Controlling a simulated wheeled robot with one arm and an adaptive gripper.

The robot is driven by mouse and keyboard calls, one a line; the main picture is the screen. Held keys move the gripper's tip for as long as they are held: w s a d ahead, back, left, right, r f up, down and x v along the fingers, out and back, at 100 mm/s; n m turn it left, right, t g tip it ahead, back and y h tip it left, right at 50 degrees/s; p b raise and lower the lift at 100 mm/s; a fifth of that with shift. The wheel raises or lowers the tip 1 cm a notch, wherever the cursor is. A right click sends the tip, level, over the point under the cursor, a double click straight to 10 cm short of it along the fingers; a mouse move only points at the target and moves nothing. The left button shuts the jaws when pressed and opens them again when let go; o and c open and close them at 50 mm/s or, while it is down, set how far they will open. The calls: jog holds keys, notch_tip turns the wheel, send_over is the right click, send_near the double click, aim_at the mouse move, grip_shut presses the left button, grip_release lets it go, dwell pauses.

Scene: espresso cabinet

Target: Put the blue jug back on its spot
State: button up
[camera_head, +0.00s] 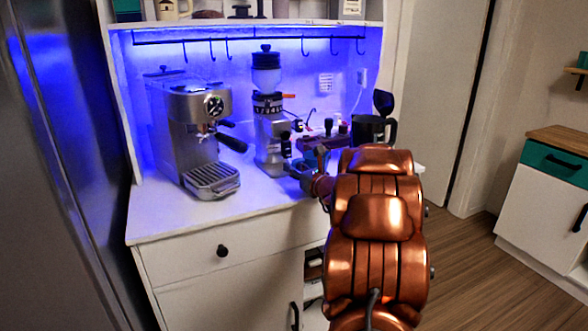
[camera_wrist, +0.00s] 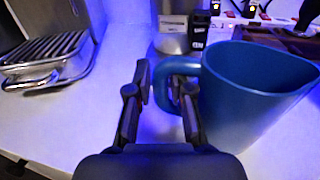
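The blue jug (camera_wrist: 250,100) stands on the white counter at the right of the wrist view, with its handle towards my gripper. My gripper (camera_wrist: 163,88) is open at the handle. The left finger is outside the handle with a small gap. The right finger is at the handle's loop, next to the jug's wall; whether it touches is unclear.
The grinder (camera_head: 268,130) stands behind the jug. A dark pitcher (camera_head: 370,130) is at the right. The front left of the counter (camera_head: 165,215) is clear.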

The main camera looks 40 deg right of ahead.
jog(key=shift+o, duration=1.3)
jog(key=shift+r, duration=0.15)
jog(key=s+a, duration=0.1)
jog(key=s, duration=1.1)
jog(key=shift+a+b, duration=0.35)
jog(key=shift+b, duration=0.1)
